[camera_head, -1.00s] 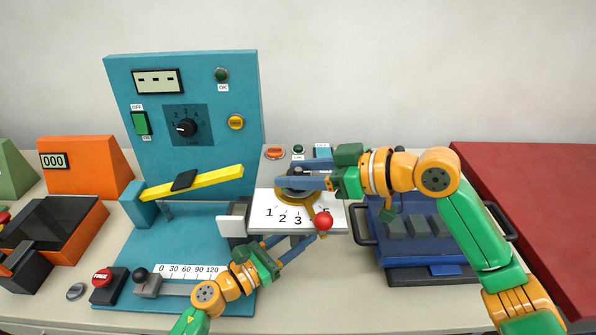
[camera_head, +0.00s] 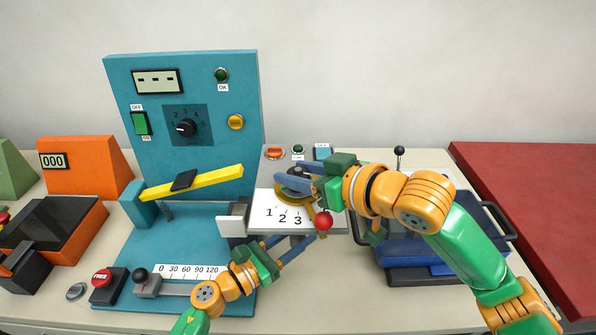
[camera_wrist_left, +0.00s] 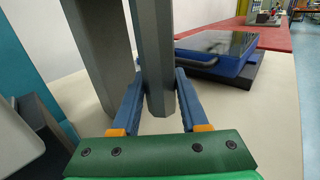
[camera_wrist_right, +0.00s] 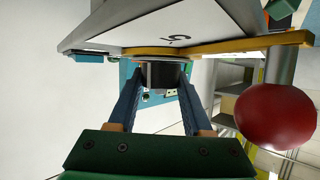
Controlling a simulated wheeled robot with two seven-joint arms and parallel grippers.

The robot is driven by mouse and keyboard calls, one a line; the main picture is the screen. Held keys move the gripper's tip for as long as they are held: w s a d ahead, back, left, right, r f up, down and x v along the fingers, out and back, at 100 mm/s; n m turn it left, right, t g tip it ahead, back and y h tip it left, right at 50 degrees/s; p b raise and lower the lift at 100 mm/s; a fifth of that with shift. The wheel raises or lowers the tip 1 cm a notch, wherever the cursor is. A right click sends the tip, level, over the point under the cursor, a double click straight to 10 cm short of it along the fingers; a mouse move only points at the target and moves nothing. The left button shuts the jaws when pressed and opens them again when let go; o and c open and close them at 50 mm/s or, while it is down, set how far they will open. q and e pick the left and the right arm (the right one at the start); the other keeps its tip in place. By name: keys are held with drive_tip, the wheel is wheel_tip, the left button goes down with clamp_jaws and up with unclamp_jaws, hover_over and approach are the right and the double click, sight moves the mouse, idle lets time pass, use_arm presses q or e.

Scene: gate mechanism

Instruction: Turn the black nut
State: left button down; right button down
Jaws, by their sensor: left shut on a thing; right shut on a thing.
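In the head view a dark part (camera_head: 296,171) shows at the dial's centre, mostly hidden by my fingers. My right gripper (camera_wrist_right: 157,92) is shut on the nut, one finger on each side. A yellow ring with an arm (camera_head: 310,205) surrounds the dial's centre, and a red ball (camera_head: 323,220) is at the arm's end. My left gripper (camera_head: 297,238) is below the plate. Its fingers are shut on a grey post (camera_wrist_left: 155,65).
The white plate (camera_head: 262,222) shows the numbers 1, 2 and 3. A blue case (camera_head: 400,250) stands to the right under my right arm. A teal panel machine (camera_head: 190,85) with a yellow bar (camera_head: 215,178) stands to the left. A red surface (camera_head: 530,200) is at the far right.

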drive_tip(key=shift+f, duration=0.15)
drive_tip(key=shift+c, duration=1.7)
unclamp_jaws()
drive_tip(key=v, duration=1.2)
use_arm(q)
unclamp_jaws()
use_arm(e)
wheel_tip(320, 180, up, 10)
